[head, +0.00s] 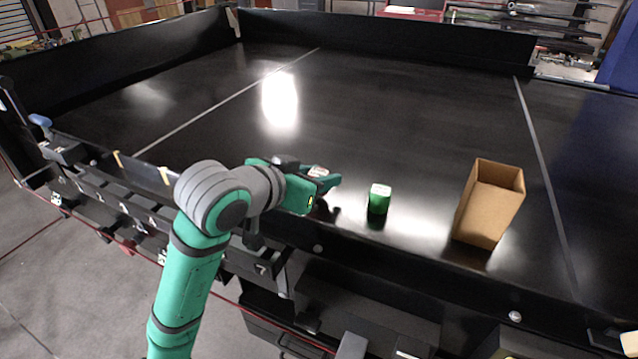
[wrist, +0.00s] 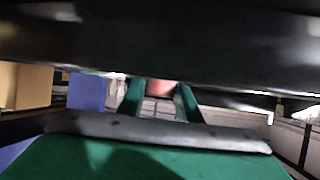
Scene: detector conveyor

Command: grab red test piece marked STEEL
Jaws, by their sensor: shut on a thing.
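The red test piece (wrist: 161,87) shows between the two green fingers of my gripper (wrist: 160,97) in the wrist view. The fingers are shut on it from both sides. In the head view my gripper (head: 325,181) is over the near edge of the black conveyor, left of the green piece. The pale top of the held piece (head: 318,171) shows there between the fingers, and most of its body is hidden. I cannot read any marking on it.
A green piece with a white top (head: 379,199) stands on the black conveyor (head: 400,110) just right of my gripper. An open cardboard box (head: 488,205) stands farther right. Black side walls edge the conveyor. The belt behind these things is clear.

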